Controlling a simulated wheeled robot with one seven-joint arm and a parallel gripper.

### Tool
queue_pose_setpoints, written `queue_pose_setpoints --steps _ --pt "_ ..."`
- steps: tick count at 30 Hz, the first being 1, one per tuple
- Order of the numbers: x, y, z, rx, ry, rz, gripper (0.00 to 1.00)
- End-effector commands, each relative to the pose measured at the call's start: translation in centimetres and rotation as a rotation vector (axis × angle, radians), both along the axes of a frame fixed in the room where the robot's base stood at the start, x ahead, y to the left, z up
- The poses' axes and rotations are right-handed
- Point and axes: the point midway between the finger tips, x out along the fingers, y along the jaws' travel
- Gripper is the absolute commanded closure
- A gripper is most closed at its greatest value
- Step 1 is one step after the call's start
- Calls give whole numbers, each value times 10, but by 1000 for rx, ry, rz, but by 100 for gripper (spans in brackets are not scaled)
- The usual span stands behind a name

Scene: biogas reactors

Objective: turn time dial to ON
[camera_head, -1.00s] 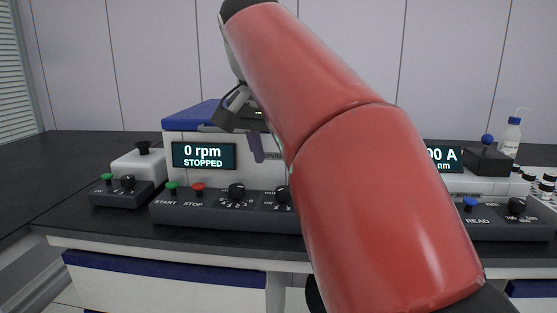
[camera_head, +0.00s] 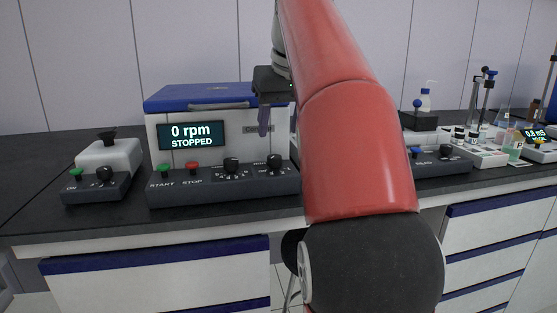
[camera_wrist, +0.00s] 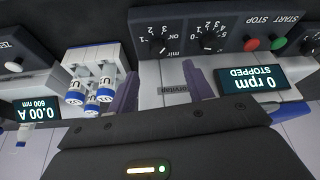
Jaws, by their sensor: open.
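The time dial (camera_head: 274,161) is a black knob at the right end of the centrifuge's front panel. In the wrist view the panel appears upside down, and the dial (camera_wrist: 158,45) has "min" and "on" marks around it; its exact pointer setting is too small to tell. The centrifuge (camera_head: 218,97) has a blue lid and a display reading 0 rpm STOPPED. My gripper (camera_head: 263,125) hangs in front of the centrifuge, above the dial, pointing down. In the wrist view its two purple fingers (camera_wrist: 163,82) are apart with nothing held between them.
A speed dial (camera_head: 231,166) and green and red buttons (camera_head: 192,168) sit left of the time dial. A small grey device (camera_head: 105,160) stands further left. Blue-capped vials (camera_wrist: 92,92) and a photometer display (camera_wrist: 38,108) show in the wrist view. The bench front edge is clear.

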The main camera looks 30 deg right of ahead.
Motion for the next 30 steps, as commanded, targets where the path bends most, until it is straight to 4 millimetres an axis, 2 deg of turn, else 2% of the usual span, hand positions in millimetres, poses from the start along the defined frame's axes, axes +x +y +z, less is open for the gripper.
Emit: queue_pose_setpoints --steps 15,26,27,30 --pt "26 -3 -65 -2 0 9 49" --pt "30 -3 -71 -2 -1 9 49" --pt "30 -3 -71 -2 -1 9 50" --pt "30 -3 -71 -2 -1 9 63"
